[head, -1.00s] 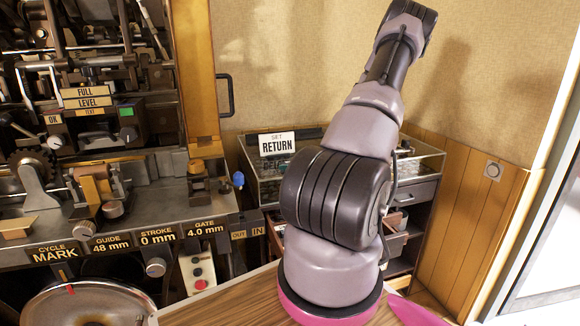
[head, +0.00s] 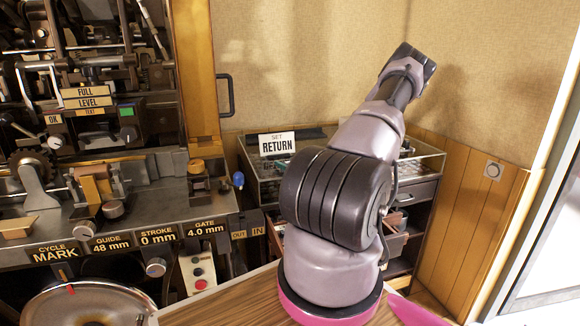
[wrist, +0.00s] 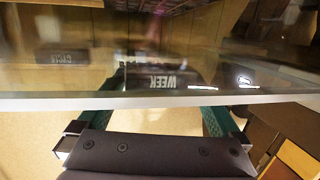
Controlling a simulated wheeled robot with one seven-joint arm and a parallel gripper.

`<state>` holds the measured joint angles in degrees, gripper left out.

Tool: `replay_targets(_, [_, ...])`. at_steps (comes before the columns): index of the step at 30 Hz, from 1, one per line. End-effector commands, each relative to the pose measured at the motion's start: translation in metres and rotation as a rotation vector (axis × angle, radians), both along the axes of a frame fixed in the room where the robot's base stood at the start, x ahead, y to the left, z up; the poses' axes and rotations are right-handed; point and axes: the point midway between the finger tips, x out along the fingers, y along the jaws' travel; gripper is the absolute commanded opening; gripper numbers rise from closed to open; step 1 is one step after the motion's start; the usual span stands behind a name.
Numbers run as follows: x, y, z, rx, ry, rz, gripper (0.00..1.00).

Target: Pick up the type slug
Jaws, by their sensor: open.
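In the wrist view, a dark block with pale letters reading like WEEK (wrist: 165,80) shows behind a glass pane, near the middle. It may be the type slug, but I cannot tell for sure. My gripper (wrist: 154,119) is open, with its teal fingers spread apart on either side of the view, and I see nothing held between them. The pale glass edge (wrist: 160,102) crosses in front of the fingers. My gripper is out of sight in the head view, where only my arm shows.
The press (head: 110,200) fills the left. Another dark lettered block (wrist: 62,58) shows at the left in the wrist view.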

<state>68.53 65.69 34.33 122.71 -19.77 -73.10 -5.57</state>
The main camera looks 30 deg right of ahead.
Motion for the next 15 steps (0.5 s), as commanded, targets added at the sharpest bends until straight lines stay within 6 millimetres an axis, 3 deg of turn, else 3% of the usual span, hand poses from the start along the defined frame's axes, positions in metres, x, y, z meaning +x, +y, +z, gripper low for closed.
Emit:
replay_targets(6, [0.025,-0.002,-0.004,0.000,0.001,-0.001,1.00])
replay_targets(13, [0.026,-0.002,-0.004,0.001,0.001,-0.001,1.00])
replay_targets(14, [0.026,-0.002,-0.004,0.000,0.001,-0.001,0.96])
replay_targets(15, [0.026,-0.002,-0.004,0.001,0.001,-0.001,0.81])
